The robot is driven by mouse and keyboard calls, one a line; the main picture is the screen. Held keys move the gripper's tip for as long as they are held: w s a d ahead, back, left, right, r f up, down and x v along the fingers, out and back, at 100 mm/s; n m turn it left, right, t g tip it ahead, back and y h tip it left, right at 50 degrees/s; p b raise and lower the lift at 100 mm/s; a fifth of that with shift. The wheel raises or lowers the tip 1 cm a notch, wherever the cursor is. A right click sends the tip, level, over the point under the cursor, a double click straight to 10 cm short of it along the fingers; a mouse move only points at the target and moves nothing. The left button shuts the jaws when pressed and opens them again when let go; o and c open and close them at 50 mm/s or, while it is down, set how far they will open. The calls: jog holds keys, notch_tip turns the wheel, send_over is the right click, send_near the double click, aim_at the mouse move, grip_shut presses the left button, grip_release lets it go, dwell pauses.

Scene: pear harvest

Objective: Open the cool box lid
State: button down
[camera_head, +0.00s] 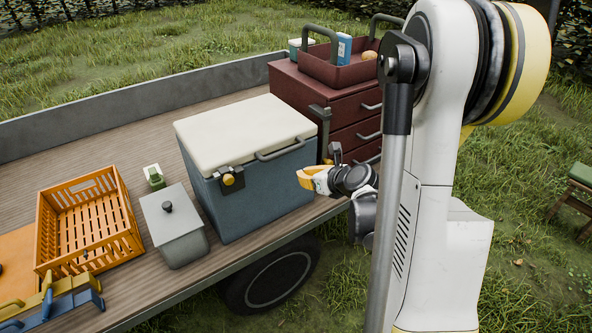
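The cool box (262,199) stands on the wooden trailer bed, with a blue-grey body. Its cream lid (243,130) is down and looks shut. A dark latch with a round yellow knob (229,179) sits on the front face near the lid's edge. A grey bar handle (285,149) runs along the front just below the lid. My gripper (318,172) is by the right end of the cool box, in front of the red cabinet. It appears apart from the latch and lid. Its fingers are small and partly overlapping, so their opening is unclear. I see nothing held.
A red drawer cabinet (340,103) with a tray on top stands behind right. A grey lidded container (174,226) stands close left, with an orange crate (88,222) beyond it. Blue and yellow tools (55,300) lie at the front left. The trailer edge and wheel are below.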

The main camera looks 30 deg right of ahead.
jog(key=b+x, duration=0.3)
jog(key=x, duration=0.6)
jog(key=r, duration=0.4)
jog(key=shift+w, duration=0.25)
